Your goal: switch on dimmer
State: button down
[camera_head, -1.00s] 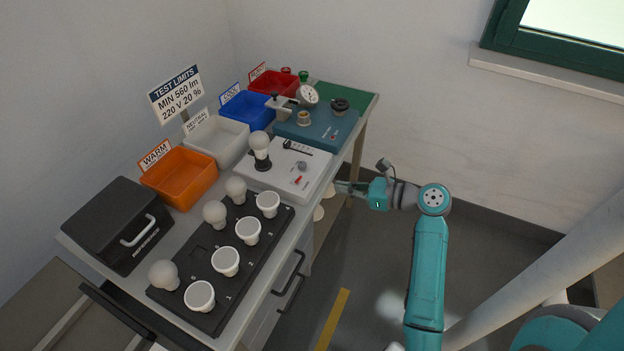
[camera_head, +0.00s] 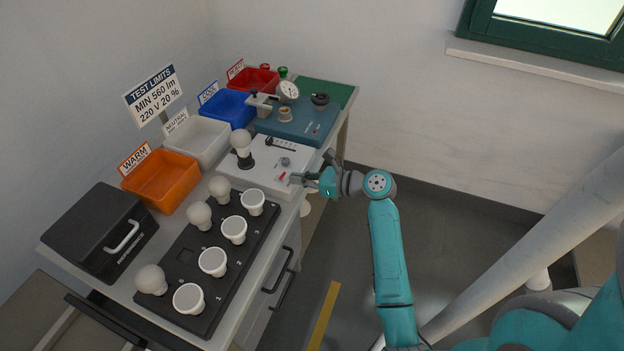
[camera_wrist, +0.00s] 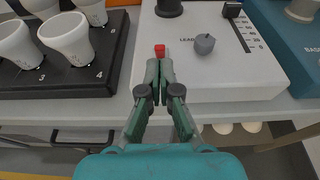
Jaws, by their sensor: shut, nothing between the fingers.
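The white dimmer box (camera_head: 258,178) stands on the bench with a bulb (camera_head: 241,141) upright in its socket. On its top are a red switch (camera_head: 282,177), a grey knob (camera_head: 285,161) and a black slider (camera_head: 269,141) along a marked scale. In the wrist view the red switch (camera_wrist: 160,50) lies just beyond my fingertips, and the grey knob (camera_wrist: 204,44) is to its right. My gripper (camera_head: 293,179) is shut and empty at the box's front edge. I cannot tell whether the fingertips touch the switch.
A black tray (camera_head: 182,256) with several bulbs lies left of the box. A teal device (camera_head: 310,133) stands behind it to the right. Orange (camera_head: 162,205), white, blue and red bins line the back. The floor before the bench is clear.

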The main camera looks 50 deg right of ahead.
aim_at(285, 173)
jog(key=shift+w+a+f, duration=0.15)
jog(key=shift+w+a, duration=0.05)
jog(key=shift+w, duration=0.35)
jog(key=shift+w+r+g, duration=0.15)
jog(key=shift+r+g, duration=0.15)
jog(key=shift+g, duration=0.2)
jog(key=shift+w+a+r+g+h, duration=0.25)
jog(key=shift+r+g+h, duration=0.3)
jog(key=shift+g, duration=0.45)
jog(key=shift+w+a+r, duration=0.15)
jog(key=shift+w+r, duration=0.15)
jog(key=shift+w, duration=0.25)
jog(key=shift+w+a+r, duration=0.15)
jog(key=shift+w+r, duration=0.15)
jog(key=shift+w, duration=0.25)
jog(key=shift+r, duration=0.1)
jog(key=shift+r, duration=0.7)
jog(key=shift+r, duration=0.1)
